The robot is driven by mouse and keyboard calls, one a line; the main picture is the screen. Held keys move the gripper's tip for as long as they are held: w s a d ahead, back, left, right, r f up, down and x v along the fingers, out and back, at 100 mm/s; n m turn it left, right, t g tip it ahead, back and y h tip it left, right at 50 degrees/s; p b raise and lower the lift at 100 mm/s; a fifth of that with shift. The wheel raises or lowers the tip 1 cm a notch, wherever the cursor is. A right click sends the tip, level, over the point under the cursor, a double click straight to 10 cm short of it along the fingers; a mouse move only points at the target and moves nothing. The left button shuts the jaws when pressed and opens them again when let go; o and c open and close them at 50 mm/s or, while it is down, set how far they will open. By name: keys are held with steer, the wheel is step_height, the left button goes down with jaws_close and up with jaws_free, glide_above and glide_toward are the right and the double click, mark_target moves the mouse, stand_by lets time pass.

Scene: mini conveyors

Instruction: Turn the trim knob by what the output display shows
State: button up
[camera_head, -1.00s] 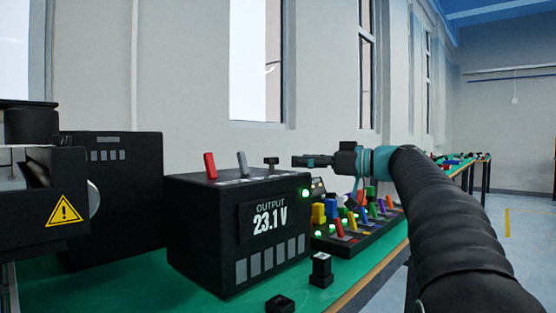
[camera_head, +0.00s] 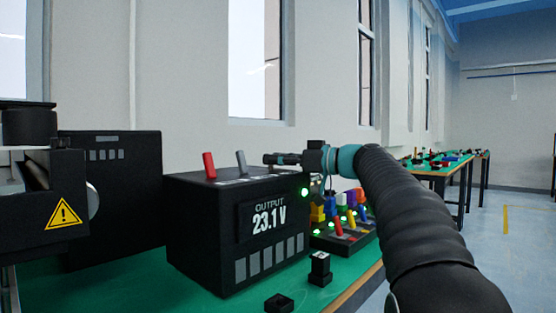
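The black power supply box (camera_head: 205,235) stands on the green bench top. Its front output display (camera_head: 267,218) reads 23.1 V, and a green light (camera_head: 304,191) glows at its upper front corner. On its top are a red lever (camera_head: 209,165) and a grey lever (camera_head: 241,162). My gripper (camera_head: 270,159) reaches in from the right, level, with its fingertips over the top right of the box where the dark trim knob stands. The knob is covered by or merged with the dark fingers. I cannot tell whether they touch it or how far they are apart.
A rack of coloured levers with green lights (camera_head: 345,238) stands right of the box. Two small black pieces, one upright (camera_head: 320,270) and one low (camera_head: 279,303), are in front. A dark machine with a warning sign (camera_head: 64,212) is at left.

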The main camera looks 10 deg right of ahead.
steer(key=c, duration=0.3)
steer(key=shift+c, duration=0.2)
steer(key=shift+f+b, duration=0.1)
steer(key=shift+b, duration=0.2)
steer(key=shift+f+t+b, duration=0.1)
steer(key=shift+t+b, duration=0.2)
steer(key=shift+b, duration=0.1)
steer(key=m+t+h+b, duration=0.2)
steer(key=b, duration=0.1)
steer(key=shift+s+a+f, duration=0.1)
steer(key=shift+s+a, duration=0.1)
steer(key=m+t+h+b, duration=0.1)
steer(key=m+h+b, duration=0.1)
steer(key=h, duration=0.1)
steer(key=shift+s+a+t+b, duration=0.1)
steer(key=shift+a+t+b, duration=0.05)
steer(key=shift+t+b, duration=0.2)
steer(key=shift+a+r+m+t+h+b, duration=0.1)
steer(key=shift+r+m+t+h+b, duration=0.1)
steer(key=shift+m+t+h, duration=0.35)
steer(key=shift+r+m+t+h+b, duration=0.1)
steer(key=shift+m+t+h+b, duration=0.1)
steer(key=shift+m+h, duration=0.5)
steer(key=shift+h, duration=0.25)
